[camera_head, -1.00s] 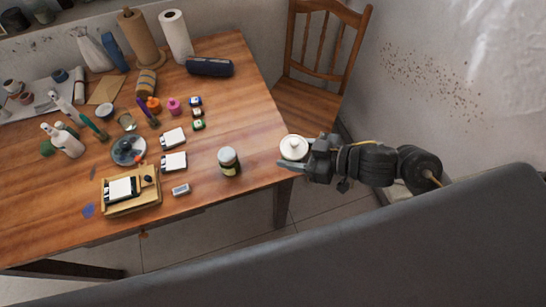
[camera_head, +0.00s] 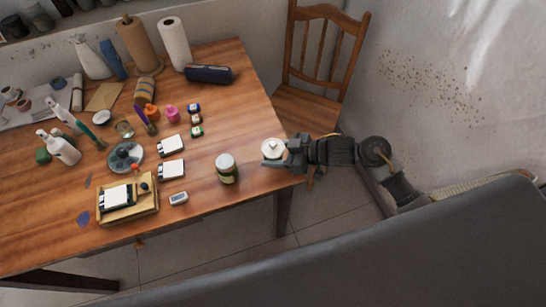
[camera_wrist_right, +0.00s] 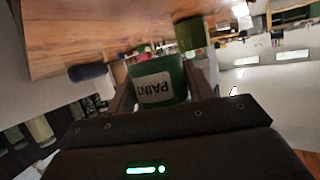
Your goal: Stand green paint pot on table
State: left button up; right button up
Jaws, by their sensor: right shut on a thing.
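The green paint pot shows its white lid (camera_head: 272,148) in the head view, and its green side with a white PAINT label (camera_wrist_right: 157,82) in the right wrist view. My right gripper (camera_head: 281,156) is shut on the pot, with one finger on each side of it in the wrist view. The pot appears over the right front part of the wooden table (camera_head: 215,108), lid up. I cannot tell whether its base touches the tabletop. My left gripper is not in view.
A dark jar with a pale lid (camera_head: 227,168) stands to the left of the held pot. White-topped boxes (camera_head: 171,170), a small tray (camera_head: 129,214) and several bottles fill the left side. A wooden chair (camera_head: 318,75) stands behind the right edge. Tabletop behind the pot is clear.

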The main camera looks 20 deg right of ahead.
jog(key=shift+w+f, duration=0.65)
jog(key=shift+f, duration=0.05)
notch_tip(320, 180, down, 3)
jog(key=shift+w+f, duration=0.1)
jog(key=shift+w, duration=0.05)
jog(key=shift+f, duration=0.1)
jog(key=shift+f, duration=0.2)
jog(key=o, duration=1.1)
jog(key=shift+o, duration=0.2)
